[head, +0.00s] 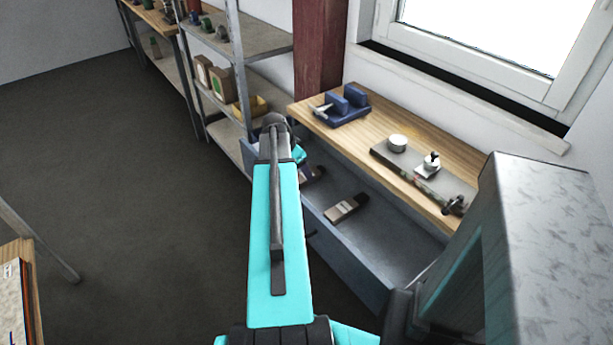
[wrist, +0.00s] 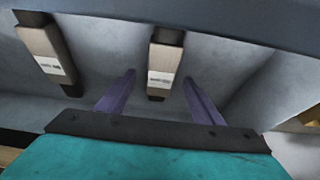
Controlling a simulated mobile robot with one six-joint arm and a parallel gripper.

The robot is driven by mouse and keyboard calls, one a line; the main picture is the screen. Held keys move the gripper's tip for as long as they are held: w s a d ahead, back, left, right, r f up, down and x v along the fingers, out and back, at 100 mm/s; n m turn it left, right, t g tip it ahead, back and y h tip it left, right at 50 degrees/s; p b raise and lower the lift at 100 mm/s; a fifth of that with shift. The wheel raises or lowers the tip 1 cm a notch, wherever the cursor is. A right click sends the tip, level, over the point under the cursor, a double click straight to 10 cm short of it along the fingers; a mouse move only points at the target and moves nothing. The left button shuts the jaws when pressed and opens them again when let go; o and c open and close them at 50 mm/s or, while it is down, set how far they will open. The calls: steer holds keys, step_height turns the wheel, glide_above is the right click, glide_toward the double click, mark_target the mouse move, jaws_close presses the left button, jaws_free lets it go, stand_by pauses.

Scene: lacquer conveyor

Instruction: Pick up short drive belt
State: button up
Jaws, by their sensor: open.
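Two tan-sleeved packs with dark ends and small pale labels lie in an open grey drawer (head: 385,262). They look like drive belts, but I cannot read the labels or tell which is the short one. In the wrist view one pack (wrist: 164,62) lies ahead of and between the fingers of my gripper (wrist: 158,78), with the other pack (wrist: 46,54) to its left. My gripper is open, with nothing held between its purple fingers. In the head view one pack (head: 347,207) is clear and the other (head: 313,178) is partly hidden by my arm, as are my fingertips.
The drawer's walls surround the packs, under a wooden bench top (head: 440,168). On the bench are a blue tape dispenser (head: 347,106) and a grey plate (head: 410,165) with small parts. A metal shelf (head: 262,42) stands at the back. The drawer floor between the packs is bare.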

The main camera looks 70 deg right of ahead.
steer(key=shift+x, duration=1.6)
steer(key=c, duration=1.2)
steer(key=shift+r, duration=0.15)
step_height(320, 180, up, 10)
